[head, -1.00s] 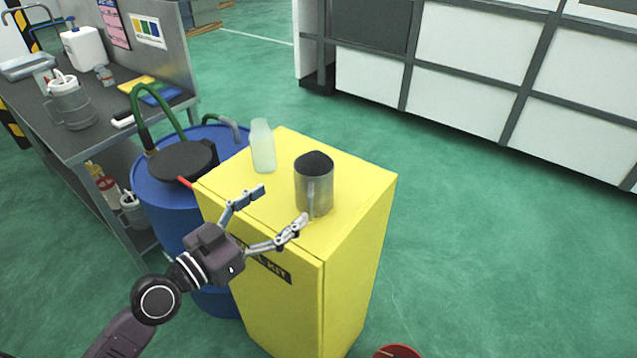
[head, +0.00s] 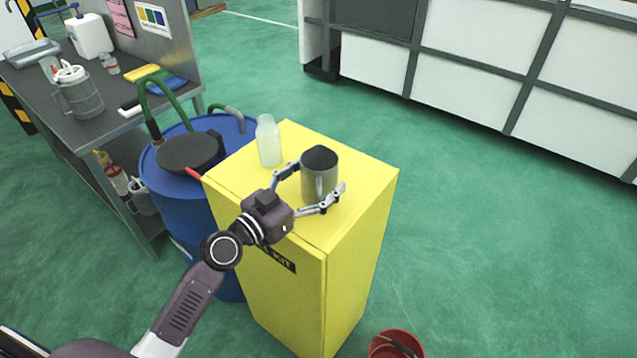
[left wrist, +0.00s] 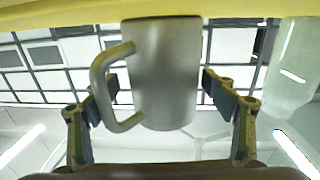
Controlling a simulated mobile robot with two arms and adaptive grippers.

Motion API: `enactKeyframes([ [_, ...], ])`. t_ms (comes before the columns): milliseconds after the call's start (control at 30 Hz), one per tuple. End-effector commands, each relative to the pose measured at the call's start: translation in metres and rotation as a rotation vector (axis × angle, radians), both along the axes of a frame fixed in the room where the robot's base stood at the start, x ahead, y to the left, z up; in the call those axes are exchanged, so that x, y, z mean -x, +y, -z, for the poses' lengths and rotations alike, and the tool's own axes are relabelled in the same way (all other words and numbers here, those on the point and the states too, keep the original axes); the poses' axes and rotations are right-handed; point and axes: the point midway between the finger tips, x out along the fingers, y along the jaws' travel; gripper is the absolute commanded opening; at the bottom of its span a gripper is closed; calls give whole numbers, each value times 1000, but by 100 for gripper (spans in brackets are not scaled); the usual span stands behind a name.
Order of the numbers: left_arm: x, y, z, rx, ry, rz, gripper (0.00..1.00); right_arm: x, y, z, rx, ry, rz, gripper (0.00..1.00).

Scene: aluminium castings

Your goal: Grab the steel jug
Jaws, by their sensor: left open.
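My left gripper (head: 308,190) is open, with one finger on each side of the jug. In the left wrist view the jug (left wrist: 168,75) sits between the open fingers (left wrist: 160,92), its handle at the left close to one finger. That view appears upside down. A gap shows between the jug and the right-hand finger. I cannot tell whether the finger at the handle touches it. My right gripper is not in view.
A pale translucent bottle (head: 268,142) stands on the cabinet just left of the jug. A blue drum (head: 175,215) with a dark lid and green hose is beside the cabinet. A grey workbench (head: 45,105) is at left. A red bucket (head: 396,345) sits on the floor.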

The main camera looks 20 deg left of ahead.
Motion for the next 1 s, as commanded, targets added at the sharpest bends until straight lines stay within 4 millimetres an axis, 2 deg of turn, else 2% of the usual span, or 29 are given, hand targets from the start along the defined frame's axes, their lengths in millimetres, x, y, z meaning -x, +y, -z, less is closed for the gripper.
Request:
enactKeyframes([
  [167,0,0,0,0,0,0,76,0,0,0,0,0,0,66],
  [567,0,0,1,0,1,0,32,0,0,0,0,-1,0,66],
  [867,0,0,-2,0,-1,0,30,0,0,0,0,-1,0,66],
  [1000,0,0,-12,0,-3,1,30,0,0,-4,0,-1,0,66],
])
